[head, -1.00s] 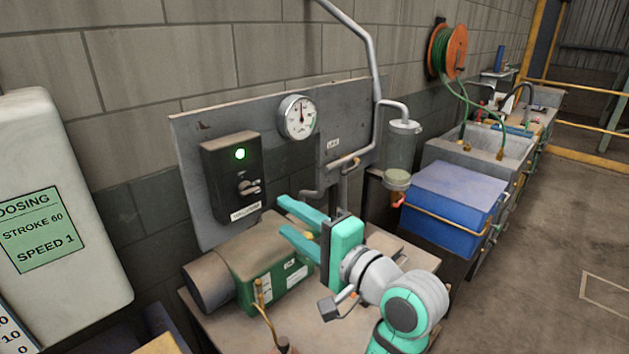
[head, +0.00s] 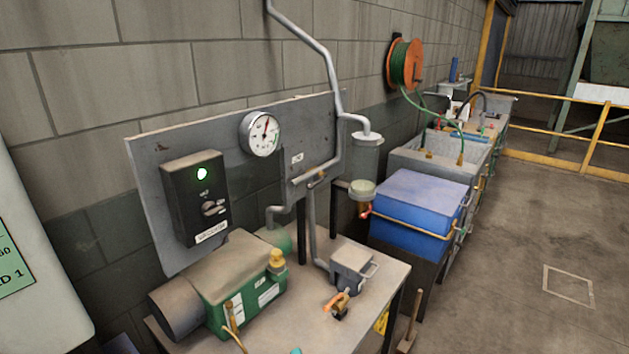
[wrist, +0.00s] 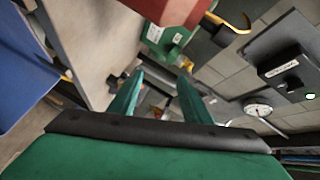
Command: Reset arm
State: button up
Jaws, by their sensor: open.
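My gripper (wrist: 161,77) shows in the wrist view with its two teal fingers spread apart and nothing between them. It is open and empty, and its fingers touch nothing that I can make out. In the head view only a small teal piece of my arm (head: 296,351) shows at the bottom edge; the gripper itself is out of that view.
A green pump (head: 245,290) and a small grey box (head: 352,268) with an orange-handled valve stand on the bench (head: 300,325). Behind are a switch box (head: 196,200) with a lit green lamp and a gauge (head: 261,133). A blue-lidded tub (head: 418,198) stands right. Floor at right is open.

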jog(key=s+d+f+n+h, duration=0.2)
jog(key=s+f+h, duration=0.1)
jog(key=s+f, duration=0.5)
jog(key=s+n+h, duration=0.1)
jog(key=s+n, duration=0.7)
jog(key=s, duration=1.6)
jog(key=shift+s+r, duration=0.25)
jog(key=shift+s, duration=0.15)
